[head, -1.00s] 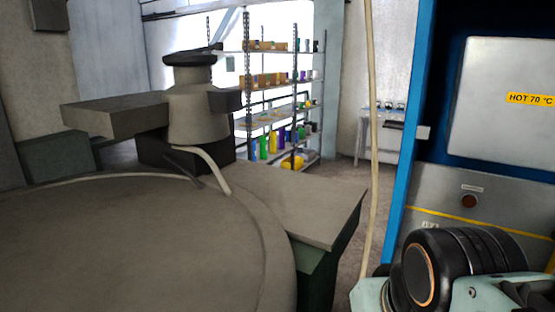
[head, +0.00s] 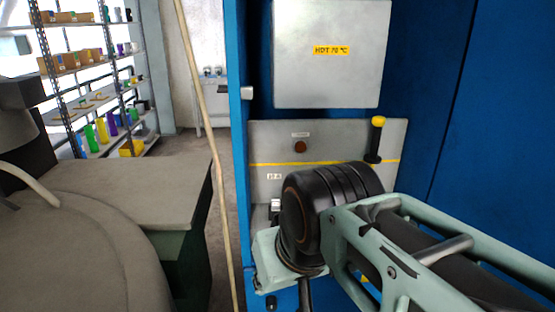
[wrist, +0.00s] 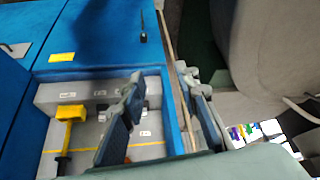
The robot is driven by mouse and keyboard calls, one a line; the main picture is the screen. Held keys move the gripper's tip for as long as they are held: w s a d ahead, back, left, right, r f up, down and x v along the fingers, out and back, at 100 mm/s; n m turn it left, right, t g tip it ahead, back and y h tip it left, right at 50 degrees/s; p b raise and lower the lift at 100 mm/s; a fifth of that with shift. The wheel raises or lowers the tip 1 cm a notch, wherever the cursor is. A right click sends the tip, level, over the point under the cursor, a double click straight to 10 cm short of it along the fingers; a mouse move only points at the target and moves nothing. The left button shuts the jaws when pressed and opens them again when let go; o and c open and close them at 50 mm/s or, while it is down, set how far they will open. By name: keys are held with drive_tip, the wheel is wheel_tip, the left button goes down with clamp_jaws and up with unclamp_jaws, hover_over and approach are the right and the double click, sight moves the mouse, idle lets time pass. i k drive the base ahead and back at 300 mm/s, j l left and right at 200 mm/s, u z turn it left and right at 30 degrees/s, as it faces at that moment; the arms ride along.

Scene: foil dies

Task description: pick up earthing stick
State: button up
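I cannot tell for sure which thing is the earthing stick. A long, thin, pale pole (head: 205,120) stands nearly upright by the left edge of the blue cabinet. It also shows in the wrist view (wrist: 171,52) as a narrow line along the cabinet's edge. A short black rod with a yellow top (head: 376,140) is on the cabinet's grey panel. In the wrist view, my gripper (wrist: 168,112) is open, with its fingers apart. The pole's line runs through the gap between them in the picture, but I cannot tell its distance. My arm hides the gripper in the head view.
The blue cabinet (head: 480,120) has a grey panel (head: 330,60) with a yellow heat label and a lower grey panel (head: 270,135). A large grey machine (head: 70,250) fills the left. Shelves (head: 90,60) stand behind it. A narrow strip of floor shows between machine and cabinet.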

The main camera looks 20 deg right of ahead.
sight(378, 121)
drive_tip(key=z, duration=2.3)
drive_tip(key=j+z, duration=0.2)
drive_tip(key=z, duration=0.15)
drive_tip(key=i+j+z, duration=0.1)
drive_tip(key=z, duration=0.25)
drive_tip(key=j, duration=1.1)
